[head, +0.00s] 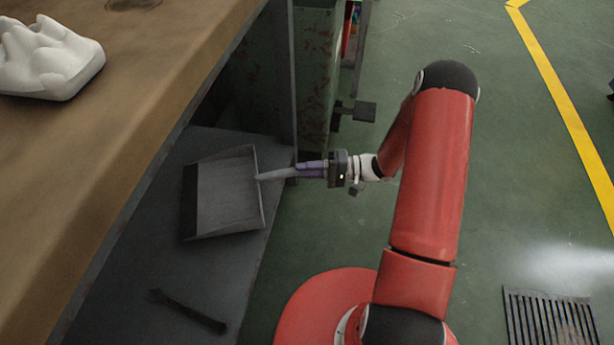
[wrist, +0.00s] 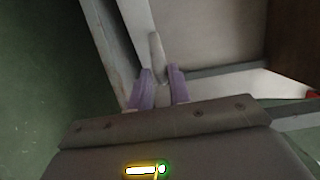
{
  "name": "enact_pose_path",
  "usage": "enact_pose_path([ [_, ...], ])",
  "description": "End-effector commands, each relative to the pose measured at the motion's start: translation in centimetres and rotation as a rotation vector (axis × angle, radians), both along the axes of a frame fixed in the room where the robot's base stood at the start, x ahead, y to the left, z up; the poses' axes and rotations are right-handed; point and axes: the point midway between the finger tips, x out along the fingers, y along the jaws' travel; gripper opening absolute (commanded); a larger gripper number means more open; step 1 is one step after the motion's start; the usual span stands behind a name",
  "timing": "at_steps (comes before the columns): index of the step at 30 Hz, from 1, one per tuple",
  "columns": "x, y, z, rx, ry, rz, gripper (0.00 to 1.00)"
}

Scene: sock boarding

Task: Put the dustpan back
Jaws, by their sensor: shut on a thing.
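The grey dustpan (head: 226,194) is at the lower shelf under the table, its dark lip to the left and its handle to the right. My gripper (head: 298,170) reaches in from the right and is shut on the dustpan's handle (head: 275,174). In the wrist view the purple fingers (wrist: 158,88) close on both sides of the pale handle (wrist: 156,50). The dustpan's pan (wrist: 205,28) fills the upper part of that view. I cannot tell whether the pan rests on the shelf or is slightly above it.
The grey lower shelf (head: 255,235) holds a dark wrench-like tool (head: 187,311) near the front. A grey table leg (head: 281,75) stands just beyond my gripper. The brown tabletop (head: 120,125) overhangs on the left, with a white sculpted object (head: 50,62). Green floor (head: 500,150) is open on the right.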

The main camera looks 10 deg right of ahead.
Motion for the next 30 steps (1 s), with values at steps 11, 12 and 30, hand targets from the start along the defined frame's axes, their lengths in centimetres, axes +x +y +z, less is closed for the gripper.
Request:
enact_pose_path([
  [11,0.0,0.0,-2.2,0.001,0.000,0.000,0.00],
  [12,0.0,0.0,-2.3,0.001,0.000,0.000,0.00],
  [30,-0.1,-1.4,-2.2,-0.002,0.000,-0.003,0.41],
])
